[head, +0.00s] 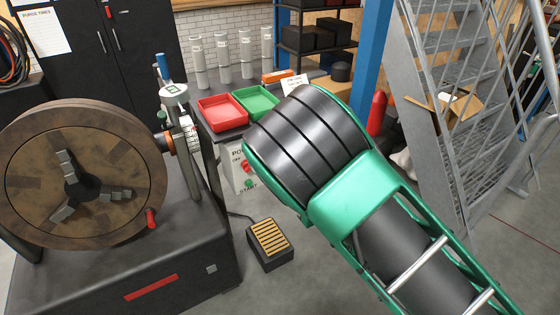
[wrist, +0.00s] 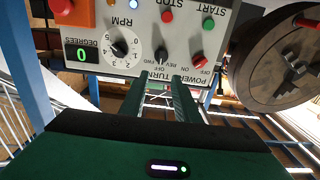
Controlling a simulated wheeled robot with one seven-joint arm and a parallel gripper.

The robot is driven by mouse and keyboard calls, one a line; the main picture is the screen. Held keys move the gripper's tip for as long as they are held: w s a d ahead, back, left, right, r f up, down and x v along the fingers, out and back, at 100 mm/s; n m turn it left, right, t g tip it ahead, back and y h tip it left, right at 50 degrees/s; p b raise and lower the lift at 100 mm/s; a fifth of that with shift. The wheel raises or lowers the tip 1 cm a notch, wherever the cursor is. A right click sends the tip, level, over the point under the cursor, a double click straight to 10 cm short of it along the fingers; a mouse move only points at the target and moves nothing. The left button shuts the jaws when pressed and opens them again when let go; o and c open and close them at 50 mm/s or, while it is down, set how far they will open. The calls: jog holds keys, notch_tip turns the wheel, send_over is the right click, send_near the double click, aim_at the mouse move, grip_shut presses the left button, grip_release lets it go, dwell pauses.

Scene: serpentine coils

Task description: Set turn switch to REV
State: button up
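The grey control panel (wrist: 230,12) appears upside down in the wrist view. Its turn switch (wrist: 162,55) is a small black knob beside the labels REV, OFF and FWD; I cannot tell clearly which one it points to. My gripper (wrist: 164,78) is open, its two green fingers apart with nothing between them. The fingertips overlap the panel's edge in the picture, close to the TURN label and apart from the knob. In the head view my green and black arm hides the gripper and most of the panel; only a strip of the panel (head: 238,180) shows.
Near the turn switch are the red power knob (wrist: 199,61), the RPM dial (wrist: 119,48), the red stop button (wrist: 167,16) and green start button (wrist: 208,23). The degrees display (wrist: 82,54) reads 0. A large round chuck (head: 75,180) stands left; a foot pedal (head: 270,243) lies on the floor.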

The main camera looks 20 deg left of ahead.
jog(key=x, duration=1)
jog(key=shift+a, duration=0.15)
jog(key=shift+w, duration=0.15)
grip_shut()
jog(key=shift+f, duration=0.1)
